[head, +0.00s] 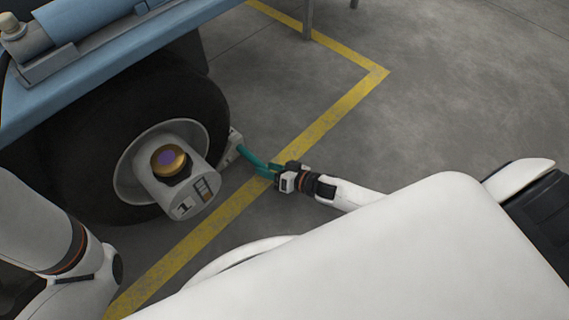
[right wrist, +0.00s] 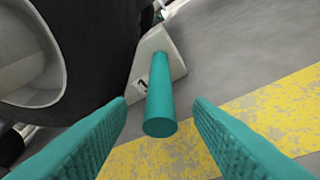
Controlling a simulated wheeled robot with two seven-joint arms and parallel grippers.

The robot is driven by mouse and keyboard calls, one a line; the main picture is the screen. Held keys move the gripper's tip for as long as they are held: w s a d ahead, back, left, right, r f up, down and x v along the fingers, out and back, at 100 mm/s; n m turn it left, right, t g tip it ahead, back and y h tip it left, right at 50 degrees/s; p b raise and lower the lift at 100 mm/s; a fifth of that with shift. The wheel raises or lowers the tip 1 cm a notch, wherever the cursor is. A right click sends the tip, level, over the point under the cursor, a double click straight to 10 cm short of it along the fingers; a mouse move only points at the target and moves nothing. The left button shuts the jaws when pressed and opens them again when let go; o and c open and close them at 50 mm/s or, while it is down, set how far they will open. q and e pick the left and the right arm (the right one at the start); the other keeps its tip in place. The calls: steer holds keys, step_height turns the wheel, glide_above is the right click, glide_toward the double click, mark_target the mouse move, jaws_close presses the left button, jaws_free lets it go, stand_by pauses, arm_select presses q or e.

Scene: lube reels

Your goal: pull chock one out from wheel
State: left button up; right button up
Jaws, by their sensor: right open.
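Chock one is a pale grey wedge (right wrist: 172,62) marked "1" with a teal round handle (right wrist: 160,98). In the head view the chock (head: 231,146) sits on the floor against the right side of the black wheel (head: 212,105). Its handle sticks out to the right toward my right gripper (head: 270,171). In the right wrist view my right gripper (right wrist: 160,104) is open, its teal ribbed fingers on either side of the handle's near end with gaps on both sides. My left gripper is not in view; only part of my left arm shows at lower left.
A blue frame (head: 130,38) overhangs the wheel. A yellow floor line (head: 335,113) passes under the gripper. The grey floor to the right is clear.

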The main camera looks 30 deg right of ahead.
steer(key=shift+b+x, duration=0.65)
steer(key=shift+x, duration=1)
jaws_close()
